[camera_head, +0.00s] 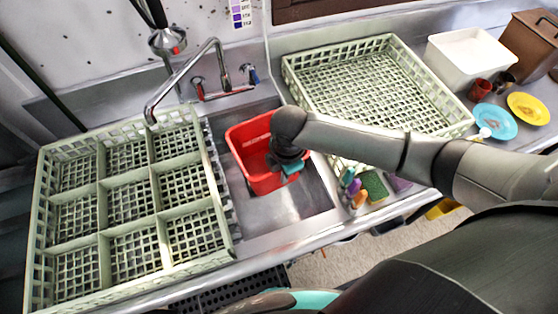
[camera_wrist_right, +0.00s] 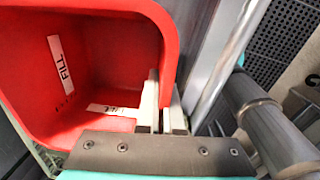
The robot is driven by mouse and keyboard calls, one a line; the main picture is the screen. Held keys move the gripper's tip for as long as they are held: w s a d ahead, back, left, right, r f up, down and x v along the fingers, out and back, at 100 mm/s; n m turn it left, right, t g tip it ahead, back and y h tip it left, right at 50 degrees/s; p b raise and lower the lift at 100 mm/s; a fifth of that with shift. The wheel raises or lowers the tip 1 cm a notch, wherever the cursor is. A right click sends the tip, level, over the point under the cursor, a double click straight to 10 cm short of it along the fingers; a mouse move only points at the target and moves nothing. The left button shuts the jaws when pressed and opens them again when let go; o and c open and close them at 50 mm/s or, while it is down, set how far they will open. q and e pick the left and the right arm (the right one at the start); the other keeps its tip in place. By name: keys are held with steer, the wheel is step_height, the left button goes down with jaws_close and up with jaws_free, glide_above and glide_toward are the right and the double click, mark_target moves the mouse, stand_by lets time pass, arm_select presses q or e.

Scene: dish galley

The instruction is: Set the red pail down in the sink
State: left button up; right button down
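The red pail (camera_head: 246,146) is in or just above the metal sink (camera_head: 300,203), between the two dish racks. I cannot tell whether its bottom touches the sink floor. My right gripper (camera_head: 287,166) is at the pail's right-hand side, partly hiding its rim. In the right wrist view the gripper (camera_wrist_right: 162,108) has one finger inside the red pail (camera_wrist_right: 100,65) and one outside, closed on its wall. White labels show inside the empty pail. My left gripper is not in view.
A divided green rack (camera_head: 103,187) stands left of the sink, and an open green rack (camera_head: 388,48) stands right. Bottles and a sponge (camera_head: 374,186) sit by the front edge. Plates (camera_head: 495,122) and a white tub (camera_head: 466,55) are farther right.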

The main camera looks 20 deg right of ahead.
arm_select(q)
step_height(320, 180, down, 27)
steer(key=b, duration=2.7)
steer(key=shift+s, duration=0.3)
arm_select(e)
step_height(320, 180, down, 35)
steer(key=shift+s+f, duration=0.1)
steer(key=shift+s, duration=0.05)
steer(key=c, duration=1)
jaws_free()
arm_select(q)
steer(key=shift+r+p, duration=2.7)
arm_select(e)
steer(key=shift+s+d+r, duration=0.1)
steer(key=shift+s+r, duration=0.1)
steer(key=shift+r, duration=2.35)
steer(key=shift+s+a+r, duration=0.1)
steer(key=shift+s+r, duration=0.15)
steer(key=shift+r, duration=2.3)
steer(key=shift+s+d+r, duration=0.1)
steer(key=shift+s+r, duration=0.1)
steer(key=shift+r, duration=2.35)
